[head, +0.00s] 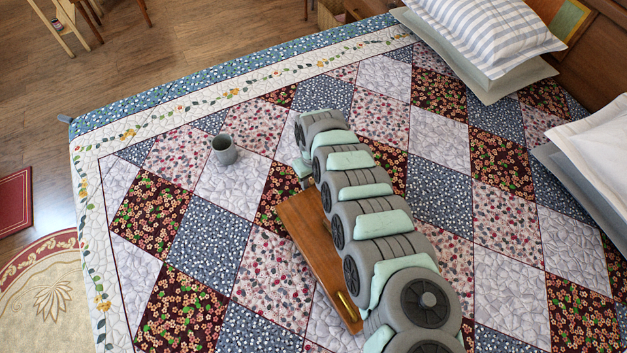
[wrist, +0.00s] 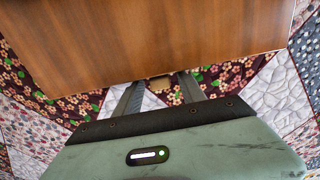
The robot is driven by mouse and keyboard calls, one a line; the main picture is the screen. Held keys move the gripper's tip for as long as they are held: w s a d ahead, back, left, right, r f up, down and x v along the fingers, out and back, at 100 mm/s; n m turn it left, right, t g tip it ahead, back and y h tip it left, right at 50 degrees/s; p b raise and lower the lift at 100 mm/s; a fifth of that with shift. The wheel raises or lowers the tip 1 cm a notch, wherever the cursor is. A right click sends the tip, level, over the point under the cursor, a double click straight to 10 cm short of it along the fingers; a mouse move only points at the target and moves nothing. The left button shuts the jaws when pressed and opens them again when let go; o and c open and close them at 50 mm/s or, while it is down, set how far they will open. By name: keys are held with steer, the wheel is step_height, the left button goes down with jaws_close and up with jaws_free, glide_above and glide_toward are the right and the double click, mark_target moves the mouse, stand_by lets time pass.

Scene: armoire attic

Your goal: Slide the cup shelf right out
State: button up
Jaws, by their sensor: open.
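A wooden piece with a flat brown top (head: 312,235) lies over the quilt, partly hidden under my arm. A brass-coloured handle (head: 349,305) shows at its near end. I cannot tell for sure that this is the cup shelf. In the wrist view a broad wooden panel (wrist: 150,40) fills the top. My gripper (wrist: 160,84) is open at the panel's lower edge, with a small tan patch between its fingers. Its fingertips are partly hidden by the panel, so contact is unclear. A grey cup (head: 224,150) stands upright on the quilt, left of my arm, apart from the wood.
A patchwork quilt (head: 180,235) covers the bed, with clear room left of the wooden piece. Pillows (head: 487,35) lie at the upper right, and more white bedding (head: 600,140) at the right edge. Wooden floor (head: 150,60) and rugs (head: 45,290) lie beyond the bed.

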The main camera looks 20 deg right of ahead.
steer(key=shift+f, duration=0.35)
jaws_close()
stand_by(0.4)
stand_by(0.9)
